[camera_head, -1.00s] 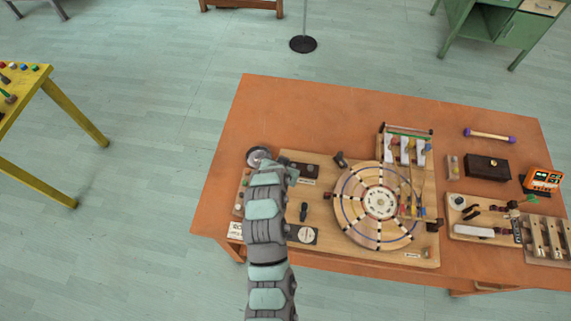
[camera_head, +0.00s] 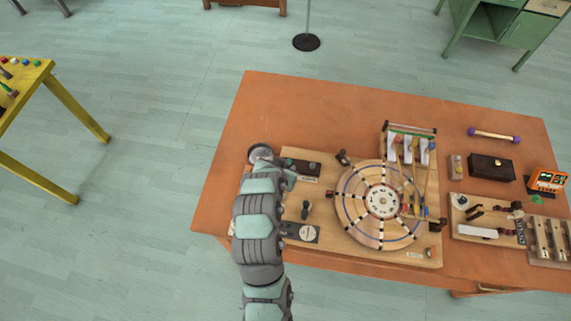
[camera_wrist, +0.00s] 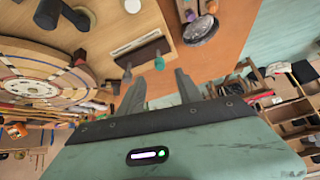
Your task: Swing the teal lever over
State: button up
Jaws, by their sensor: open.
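In the wrist view, a short dark lever with a teal tip (camera_wrist: 159,62) stands out from the wooden board, near a white label. I see no contact. In the head view my arm covers most of my gripper and the lever, at the left part of the board (camera_head: 320,222).
A round wooden wheel (camera_head: 350,207) is right of my gripper, with dark posts around it. A silver bell-like dome (camera_head: 260,151) is at the table's left. The orange table (camera_head: 310,105) is clear at the back. A brown box (camera_head: 491,167) stands far right.

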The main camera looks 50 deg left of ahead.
jog(key=shift+v, duration=1.6)
jog(key=shift+w, duration=0.15)
